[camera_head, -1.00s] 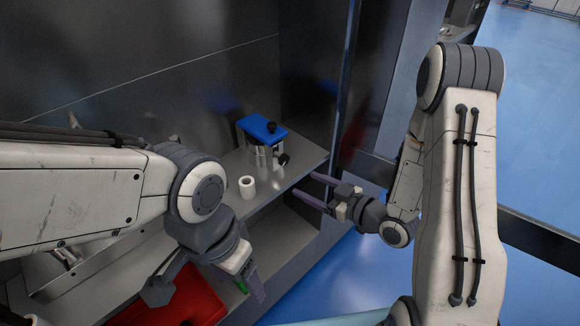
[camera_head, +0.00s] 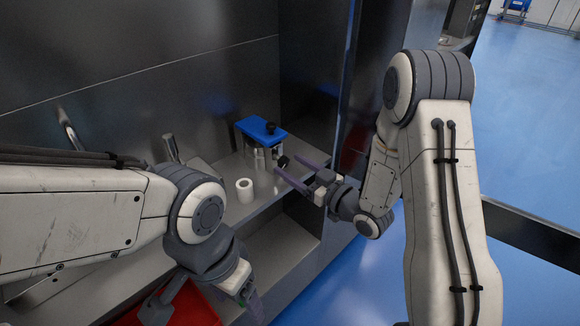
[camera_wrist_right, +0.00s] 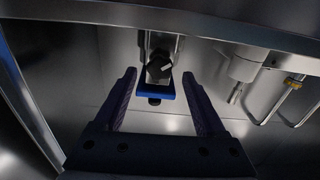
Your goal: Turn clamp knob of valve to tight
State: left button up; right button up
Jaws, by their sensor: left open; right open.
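In the right wrist view the dark knob (camera_wrist_right: 159,66) with a light mark shows ahead, between and beyond the open fingers. My right gripper (camera_head: 291,172) is open and empty, its purple fingers pointing at the valve's front, close to the knob. Contact cannot be told. My left gripper (camera_head: 248,300) is at the lower left, open, away from the valve.
A white hollow cylinder (camera_head: 245,190) stands on the shelf left of the valve. A red bin (camera_head: 190,308) lies under my left gripper. Metal handles (camera_head: 68,130) are on the left. A dark upright post (camera_head: 347,120) stands right of the shelf.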

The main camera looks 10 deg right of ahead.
jog(key=shift+w+a, duration=0.35)
jog(key=shift+w, duration=0.15)
grip_shut()
